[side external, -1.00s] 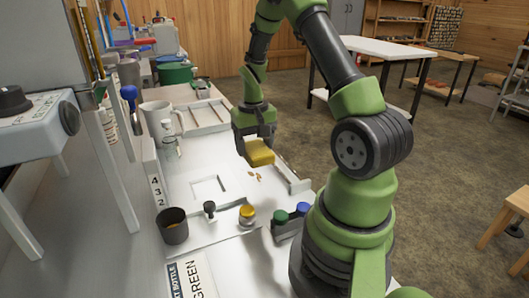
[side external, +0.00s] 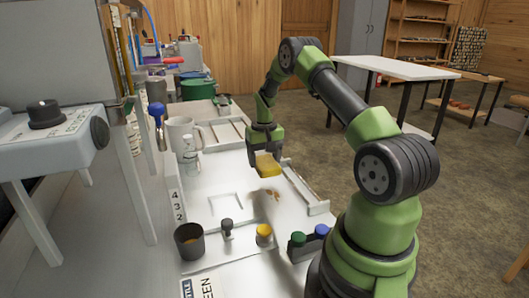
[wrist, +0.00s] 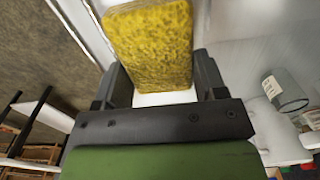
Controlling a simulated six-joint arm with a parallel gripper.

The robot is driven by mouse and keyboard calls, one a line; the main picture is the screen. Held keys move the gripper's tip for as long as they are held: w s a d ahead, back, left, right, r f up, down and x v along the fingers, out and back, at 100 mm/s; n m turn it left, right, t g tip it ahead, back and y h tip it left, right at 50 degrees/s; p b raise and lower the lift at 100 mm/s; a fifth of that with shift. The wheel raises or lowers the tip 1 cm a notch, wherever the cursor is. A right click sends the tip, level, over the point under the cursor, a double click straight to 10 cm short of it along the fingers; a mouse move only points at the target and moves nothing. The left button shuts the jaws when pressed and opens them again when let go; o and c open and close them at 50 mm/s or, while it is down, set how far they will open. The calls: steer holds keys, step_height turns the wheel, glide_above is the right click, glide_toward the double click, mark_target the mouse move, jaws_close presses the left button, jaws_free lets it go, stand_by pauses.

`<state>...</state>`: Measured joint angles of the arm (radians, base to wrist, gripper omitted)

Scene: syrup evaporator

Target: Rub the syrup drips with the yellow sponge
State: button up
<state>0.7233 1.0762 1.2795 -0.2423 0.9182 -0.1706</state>
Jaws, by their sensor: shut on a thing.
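My gripper (side external: 267,155) is shut on the yellow sponge (side external: 268,165) and holds it over the white work surface. In the wrist view the sponge (wrist: 150,45) sits between the two dark fingers of my gripper (wrist: 158,85). The syrup drips (side external: 272,195) are small brown spots on the white surface, just in front of the sponge in the side view. The sponge looks a little above the surface; I cannot tell whether its lower face touches it. The drips do not show in the wrist view.
A low white rail (side external: 305,188) lies right of the drips. A dark cup (side external: 189,241), a yellow-capped jar (side external: 264,234) and green and blue caps (side external: 309,237) stand nearer the camera.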

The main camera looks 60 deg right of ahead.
mark_target(264, 182)
step_height(264, 182, down, 5)
steer(key=shift+f, duration=0.15)
steer(key=shift+s+a, duration=3.45)
steer(key=shift+a, duration=0.05)
steer(key=shift+c, duration=0.3)
steer(key=shift+w+d, duration=3.5)
steer(key=shift+d, duration=0.05)
steer(key=shift+r, duration=4.05)
steer(key=shift+a, duration=0.1)
